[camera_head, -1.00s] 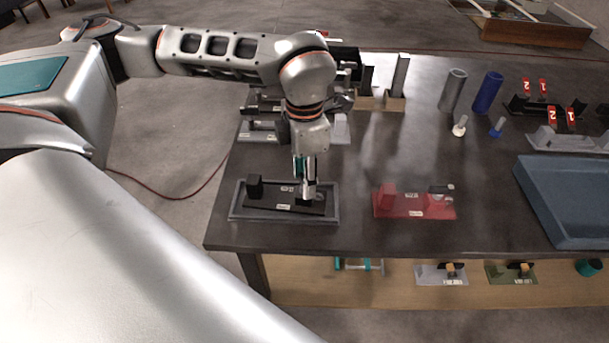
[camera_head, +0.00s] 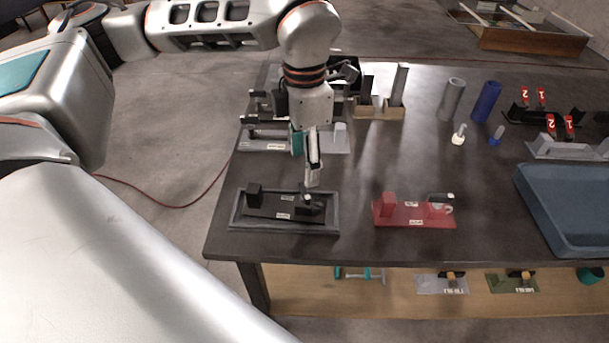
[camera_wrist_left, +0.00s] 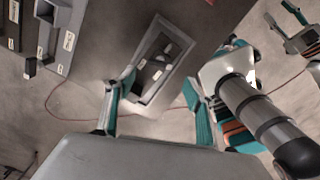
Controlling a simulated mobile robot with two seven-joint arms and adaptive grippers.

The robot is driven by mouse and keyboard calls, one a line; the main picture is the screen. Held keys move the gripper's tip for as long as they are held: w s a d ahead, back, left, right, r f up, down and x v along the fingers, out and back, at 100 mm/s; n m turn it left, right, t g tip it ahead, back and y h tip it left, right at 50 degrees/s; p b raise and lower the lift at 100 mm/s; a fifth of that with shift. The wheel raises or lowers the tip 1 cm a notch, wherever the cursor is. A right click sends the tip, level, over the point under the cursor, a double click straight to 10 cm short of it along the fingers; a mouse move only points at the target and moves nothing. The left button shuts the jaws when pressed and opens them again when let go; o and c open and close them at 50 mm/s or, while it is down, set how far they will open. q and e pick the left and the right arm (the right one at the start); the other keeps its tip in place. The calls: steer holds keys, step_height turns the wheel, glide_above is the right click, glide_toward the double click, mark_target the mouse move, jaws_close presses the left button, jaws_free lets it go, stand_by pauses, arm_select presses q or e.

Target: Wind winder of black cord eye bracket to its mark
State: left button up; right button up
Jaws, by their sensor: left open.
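The black cord eye bracket (camera_head: 270,211) lies in a grey-rimmed tray (camera_head: 234,222) at the table's front left. It has a black block at its left end and a dark winder (camera_head: 313,206) with a small pale top at its right end. The bracket (camera_wrist_left: 151,70) also shows between the fingers in the left wrist view. My left gripper (camera_head: 313,183) is open and empty, just above the winder end, apart from it as far as I can see. The winder's mark is too small to make out. Teal and grey parts at the wrist view's upper right may be my right gripper.
A red bracket (camera_head: 410,215) lies right of the tray. A blue bin (camera_head: 570,215) stands at the table's right. Grey and blue cylinders (camera_head: 487,102) stand behind. Grey fixtures (camera_head: 262,145) are behind the tray. Table between tray and red bracket is clear.

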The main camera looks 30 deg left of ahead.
arm_select(q)
steer(key=shift+r, duration=2.1)
steer(key=shift+f, duration=0.1)
